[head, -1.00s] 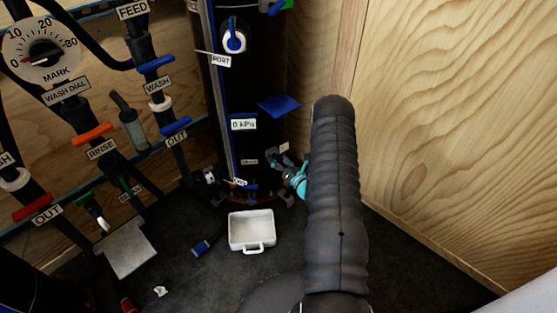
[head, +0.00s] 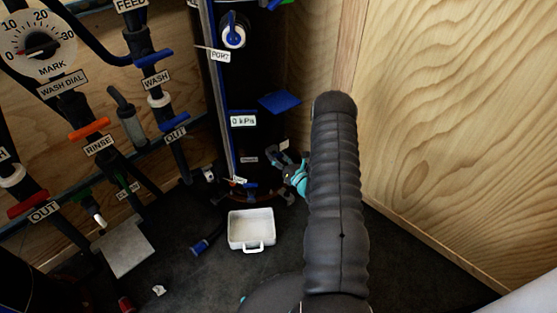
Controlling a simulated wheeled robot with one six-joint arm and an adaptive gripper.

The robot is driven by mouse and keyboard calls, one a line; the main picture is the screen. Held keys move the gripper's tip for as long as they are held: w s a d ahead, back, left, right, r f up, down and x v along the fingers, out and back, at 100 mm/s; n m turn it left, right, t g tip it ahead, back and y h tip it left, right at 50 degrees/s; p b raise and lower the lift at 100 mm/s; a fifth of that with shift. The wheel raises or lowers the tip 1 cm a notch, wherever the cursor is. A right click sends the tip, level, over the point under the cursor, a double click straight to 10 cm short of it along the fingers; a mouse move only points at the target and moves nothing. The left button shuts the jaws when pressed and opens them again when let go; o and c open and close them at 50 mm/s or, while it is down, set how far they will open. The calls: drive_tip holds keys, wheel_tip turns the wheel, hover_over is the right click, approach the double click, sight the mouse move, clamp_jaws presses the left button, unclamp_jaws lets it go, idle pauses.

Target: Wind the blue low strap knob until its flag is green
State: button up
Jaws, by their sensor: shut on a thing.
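My gripper (head: 279,157) is low at the right side of the dark filter column (head: 262,85), close to its lower band. Its grey fingers are shut at the strap there, with a teal part of the wrist behind them. The blue low strap knob is between or behind the fingers and I cannot make it out apart from them. Its flag is not clearly visible, so I cannot tell its colour. My thick dark arm hides the area to the right of the gripper.
A white tray (head: 233,237) stands on the floor below the column. A blue fitting (head: 203,244) lies left of it. Pipes with coloured valve handles fill the left. A blue plate (head: 280,102) juts out above the gripper. Plywood walls (head: 455,110) close off the right.

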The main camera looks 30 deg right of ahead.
drive_tip(key=shift+n+b, duration=1.6)
drive_tip(key=shift+n, duration=0.4)
drive_tip(key=o, duration=1.2)
drive_tip(key=shift+c, duration=0.2)
drive_tip(key=s+d, duration=0.2)
drive_tip(key=s, duration=0.9)
drive_tip(key=shift+s, duration=0.4)
